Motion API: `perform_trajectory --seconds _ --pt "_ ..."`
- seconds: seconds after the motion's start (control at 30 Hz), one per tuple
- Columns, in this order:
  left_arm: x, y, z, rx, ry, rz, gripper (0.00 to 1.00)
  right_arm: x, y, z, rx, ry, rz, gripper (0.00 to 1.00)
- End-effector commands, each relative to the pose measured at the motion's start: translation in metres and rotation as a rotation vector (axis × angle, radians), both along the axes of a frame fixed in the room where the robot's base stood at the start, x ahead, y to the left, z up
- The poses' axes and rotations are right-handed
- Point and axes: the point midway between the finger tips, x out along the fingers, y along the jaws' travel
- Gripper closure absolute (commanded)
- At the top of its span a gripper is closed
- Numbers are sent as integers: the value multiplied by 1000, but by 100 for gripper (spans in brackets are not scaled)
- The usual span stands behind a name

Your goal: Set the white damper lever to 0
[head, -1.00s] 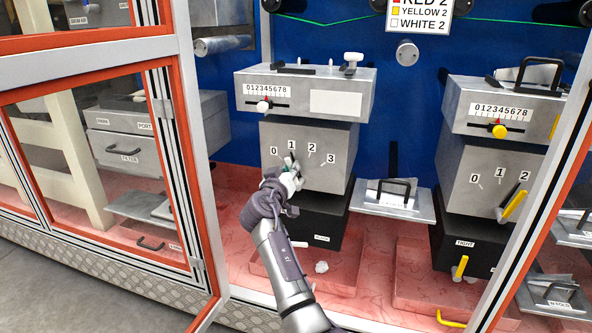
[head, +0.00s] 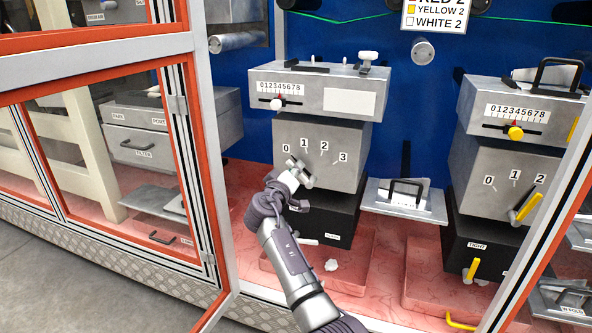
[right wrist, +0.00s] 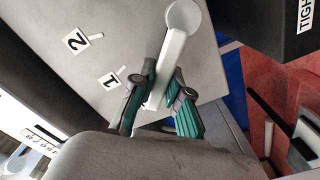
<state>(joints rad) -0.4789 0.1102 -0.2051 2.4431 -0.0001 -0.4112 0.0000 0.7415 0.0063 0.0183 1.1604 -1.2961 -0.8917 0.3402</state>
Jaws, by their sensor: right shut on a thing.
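The grey damper box (head: 335,178) on the left carries a dial marked 0 to 3. My right gripper (head: 293,174) is at the dial's face, just below the 0 label (head: 286,148). In the right wrist view, its teal fingers (right wrist: 160,108) are shut around the white damper lever (right wrist: 171,62), whose round end (right wrist: 183,17) sticks out beyond them. The lever lies past the 1 label (right wrist: 113,78), on the side away from 2. The 0 label is hidden in that view, so its exact alignment cannot be told. My left gripper is not in view.
A slider box (head: 320,92) sits above the dial. A similar unit with a yellow lever (head: 527,207) stands at right. An orange-edged glass door (head: 125,150) is left of my arm, and a frame post (head: 545,220) is at right. A handled tray (head: 403,200) lies between the units.

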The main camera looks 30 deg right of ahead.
Motion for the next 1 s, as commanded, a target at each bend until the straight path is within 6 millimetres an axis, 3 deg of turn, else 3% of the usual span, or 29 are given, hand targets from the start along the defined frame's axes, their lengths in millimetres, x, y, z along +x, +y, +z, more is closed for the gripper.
perform_trajectory --seconds 0.23,0.27,0.4,0.43,0.77,1.0 --pt "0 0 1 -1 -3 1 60 1 0 2 -8 1 1 100" --pt "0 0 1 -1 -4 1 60 1 0 2 -8 1 1 83" --pt "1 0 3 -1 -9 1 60 0 0 2 -6 0 1 60" --pt "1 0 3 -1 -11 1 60 0 0 2 -6 0 1 58" --pt "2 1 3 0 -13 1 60 -2 3 0 -3 1 1 58" --pt "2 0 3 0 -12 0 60 -25 32 -1 -1 0 4 58"
